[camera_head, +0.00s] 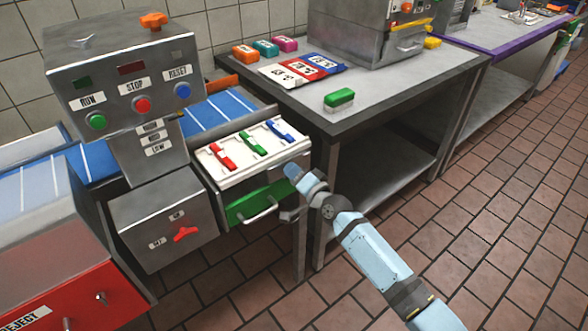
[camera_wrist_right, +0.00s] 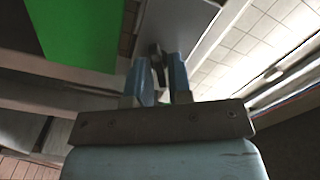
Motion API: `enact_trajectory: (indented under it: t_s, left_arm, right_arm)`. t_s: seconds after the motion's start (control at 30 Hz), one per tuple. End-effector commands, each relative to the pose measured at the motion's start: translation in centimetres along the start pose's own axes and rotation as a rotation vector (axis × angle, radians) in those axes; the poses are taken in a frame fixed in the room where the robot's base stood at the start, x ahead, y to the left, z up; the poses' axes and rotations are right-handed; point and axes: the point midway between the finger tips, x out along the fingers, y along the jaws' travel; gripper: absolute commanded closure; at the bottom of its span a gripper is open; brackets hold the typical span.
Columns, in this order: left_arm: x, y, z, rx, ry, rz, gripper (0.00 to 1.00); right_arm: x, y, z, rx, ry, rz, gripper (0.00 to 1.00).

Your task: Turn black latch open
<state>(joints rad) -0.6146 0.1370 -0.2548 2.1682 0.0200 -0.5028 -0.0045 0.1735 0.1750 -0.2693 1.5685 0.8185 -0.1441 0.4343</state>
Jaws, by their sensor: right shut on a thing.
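The black latch (camera_wrist_right: 157,58) shows in the right wrist view as a small dark piece between the two blue fingertips. My right gripper (camera_wrist_right: 160,72) is shut on it, beside a grey metal panel and a green panel (camera_wrist_right: 75,30). In the head view my right gripper (camera_head: 292,171) is at the right front corner of the steel machine's white-topped unit (camera_head: 236,171), above the green drawer front (camera_head: 245,206). The latch cannot be made out there. My left gripper is not in view.
The white top carries a red, a green and a blue handle. The green front has a metal handle (camera_head: 259,213). A steel table (camera_head: 400,87) with a green-topped block (camera_head: 339,99) stands close on the right. Tiled floor (camera_head: 480,200) is clear in front.

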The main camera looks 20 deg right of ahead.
Motion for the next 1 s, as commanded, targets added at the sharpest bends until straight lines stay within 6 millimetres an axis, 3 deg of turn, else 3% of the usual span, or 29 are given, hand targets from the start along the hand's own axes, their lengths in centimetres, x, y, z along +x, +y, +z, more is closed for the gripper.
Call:
enact_trajectory:
  t_s: [0.5, 1.0]
  left_arm:
    - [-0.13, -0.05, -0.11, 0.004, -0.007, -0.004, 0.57]
    - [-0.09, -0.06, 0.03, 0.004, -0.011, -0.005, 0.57]
  right_arm:
    - [0.0, 0.22, 0.01, 0.417, 0.001, 0.001, 1.0]
    - [0.01, 0.27, 0.08, 0.552, 0.0, 0.0, 1.0]
